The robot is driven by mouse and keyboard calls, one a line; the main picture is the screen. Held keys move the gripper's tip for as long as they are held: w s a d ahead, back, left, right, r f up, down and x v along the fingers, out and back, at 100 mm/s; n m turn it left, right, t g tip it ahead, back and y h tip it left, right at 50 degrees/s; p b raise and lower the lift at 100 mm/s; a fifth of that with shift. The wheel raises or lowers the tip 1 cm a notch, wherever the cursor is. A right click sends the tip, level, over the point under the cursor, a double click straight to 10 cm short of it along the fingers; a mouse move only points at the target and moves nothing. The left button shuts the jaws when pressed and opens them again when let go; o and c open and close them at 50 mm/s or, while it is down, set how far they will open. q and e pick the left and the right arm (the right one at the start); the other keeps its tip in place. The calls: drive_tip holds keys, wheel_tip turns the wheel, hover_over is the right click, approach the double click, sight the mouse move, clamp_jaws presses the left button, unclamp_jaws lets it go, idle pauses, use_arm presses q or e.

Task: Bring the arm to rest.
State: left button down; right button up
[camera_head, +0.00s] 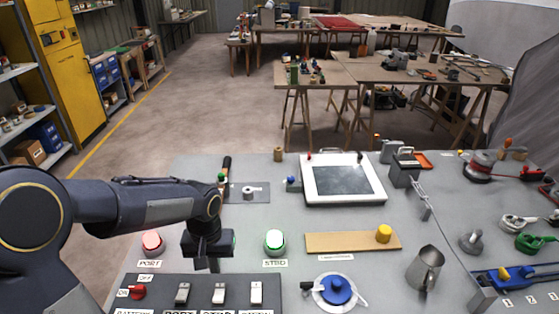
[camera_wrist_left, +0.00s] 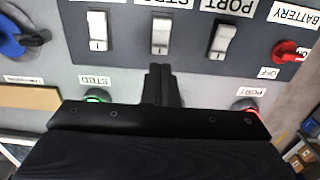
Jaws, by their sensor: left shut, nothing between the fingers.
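My left arm (camera_head: 140,205) reaches in from the left over the grey bench. My left gripper (camera_head: 208,266) points down, shut and empty, between the red PORT button (camera_head: 152,243) and the green STBD button (camera_head: 275,241). It is just behind the dark switch panel (camera_head: 265,285). In the left wrist view the closed fingers (camera_wrist_left: 161,72) show against the grey bench beside the panel (camera_wrist_left: 130,55). I cannot tell the exact gap between the fingertips and the bench. My right gripper is not in view.
The panel holds a red battery knob (camera_head: 137,292) and several white rocker switches (camera_head: 220,292). A blue valve knob (camera_head: 337,289), a metal mug (camera_head: 424,267), a tan board (camera_head: 352,242) and a white-framed screen (camera_head: 343,180) lie to the right. A lever (camera_head: 226,168) stands behind the gripper.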

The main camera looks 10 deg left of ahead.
use_arm(q)
drive_tip(key=s+d+r+t+h, duration=0.2)
drive_tip(key=s+r, duration=0.2)
drive_tip(key=s, duration=0.4)
drive_tip(key=s+d+r+m+t+h, duration=0.1)
drive_tip(key=s+d+r+t, duration=0.1)
drive_tip(key=s+r, duration=0.3)
drive_tip(key=s+t, duration=0.1)
drive_tip(key=s, duration=0.3)
drive_tip(key=shift+t+h, duration=0.3)
drive_tip(key=shift+h, duration=0.1)
